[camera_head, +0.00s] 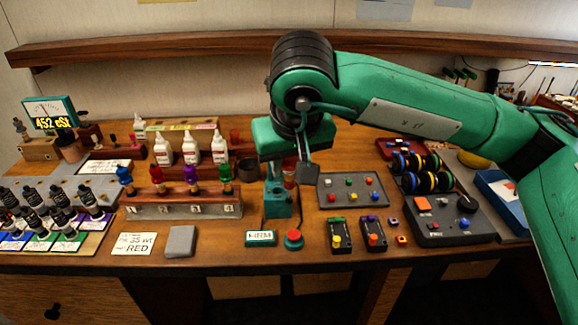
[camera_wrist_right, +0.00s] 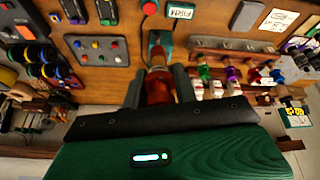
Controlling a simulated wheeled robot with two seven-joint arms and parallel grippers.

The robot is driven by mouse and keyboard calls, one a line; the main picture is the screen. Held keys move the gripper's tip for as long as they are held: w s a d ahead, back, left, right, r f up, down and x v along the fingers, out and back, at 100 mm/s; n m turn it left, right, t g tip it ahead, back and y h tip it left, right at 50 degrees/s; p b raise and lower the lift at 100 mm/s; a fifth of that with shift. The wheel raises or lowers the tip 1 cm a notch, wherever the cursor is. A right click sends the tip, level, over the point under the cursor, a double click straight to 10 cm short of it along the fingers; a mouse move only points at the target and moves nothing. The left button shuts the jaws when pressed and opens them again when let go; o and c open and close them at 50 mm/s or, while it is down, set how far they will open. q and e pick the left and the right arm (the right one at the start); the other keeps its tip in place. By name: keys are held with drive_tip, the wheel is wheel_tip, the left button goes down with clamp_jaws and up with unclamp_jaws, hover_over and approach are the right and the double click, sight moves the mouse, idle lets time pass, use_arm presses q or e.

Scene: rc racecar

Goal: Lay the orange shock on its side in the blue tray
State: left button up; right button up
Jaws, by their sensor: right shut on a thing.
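The orange shock (camera_wrist_right: 158,88) is between the two dark fingers of my right gripper (camera_wrist_right: 158,80) in the right wrist view, and the gripper is shut on it. Its far end lines up with a teal stand (camera_wrist_right: 159,42); I cannot tell whether they touch. The blue tray (camera_head: 503,203) is at the far right of the head view, partly behind my right arm. My left gripper is not in view.
A rack (camera_head: 180,208) holds blue, red, purple and green shocks at left. A grey button panel (camera_head: 352,191), wheels (camera_head: 415,172) and a dark control box (camera_head: 437,222) lie between the stand and the tray. A red button (camera_head: 293,239) is near the front edge.

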drive_tip(key=shift+r+p, duration=0.6)
drive_tip(key=shift+r, duration=1.1)
